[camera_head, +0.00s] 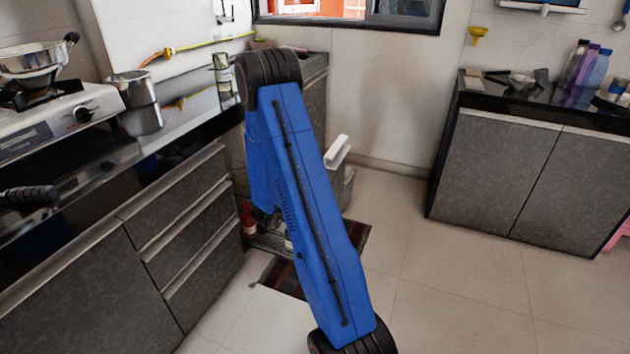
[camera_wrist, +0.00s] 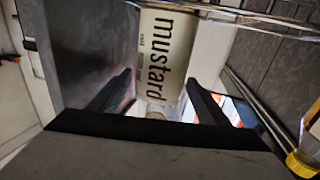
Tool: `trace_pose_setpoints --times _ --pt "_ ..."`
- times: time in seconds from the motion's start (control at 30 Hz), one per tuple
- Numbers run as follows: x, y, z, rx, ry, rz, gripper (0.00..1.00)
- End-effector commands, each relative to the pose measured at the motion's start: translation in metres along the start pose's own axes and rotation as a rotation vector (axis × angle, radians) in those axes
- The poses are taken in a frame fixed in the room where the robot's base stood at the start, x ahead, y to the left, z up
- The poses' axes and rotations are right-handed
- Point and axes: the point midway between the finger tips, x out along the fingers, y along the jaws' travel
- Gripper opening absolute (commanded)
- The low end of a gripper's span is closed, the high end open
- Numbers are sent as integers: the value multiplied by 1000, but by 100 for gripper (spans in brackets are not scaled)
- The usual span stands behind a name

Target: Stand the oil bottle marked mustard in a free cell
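The mustard oil bottle (camera_wrist: 178,55) is pale, with dark lettering reading "mustard", and shows at the top middle of the wrist view. Its narrower neck end points toward the wrist camera. The two dark fingers of my gripper (camera_wrist: 163,80) lie against its left and right sides, and the gripper looks shut on it. In the head view my blue arm hides the gripper and the bottle. A low wire rack (camera_head: 262,243) shows partly behind the arm, by the open cabinet; its cells cannot be made out.
A yellow-capped bottle (camera_wrist: 303,165) stands at the lower right of the wrist view, near thin metal wires (camera_wrist: 265,18). In the head view, a stove counter (camera_head: 60,140) is at left and a dark cabinet (camera_head: 490,165) at right.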

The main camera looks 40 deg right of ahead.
Motion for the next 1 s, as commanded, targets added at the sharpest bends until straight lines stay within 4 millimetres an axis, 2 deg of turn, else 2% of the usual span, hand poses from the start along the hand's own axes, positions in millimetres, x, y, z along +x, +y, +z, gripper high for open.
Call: trace_pose_setpoints --times 0.23,0.37,1.0 --pt "-1 0 1 -1 -1 0 70" --pt "-10 -1 1 -1 -1 -2 70" --pt "-112 -1 0 -1 0 -4 70"
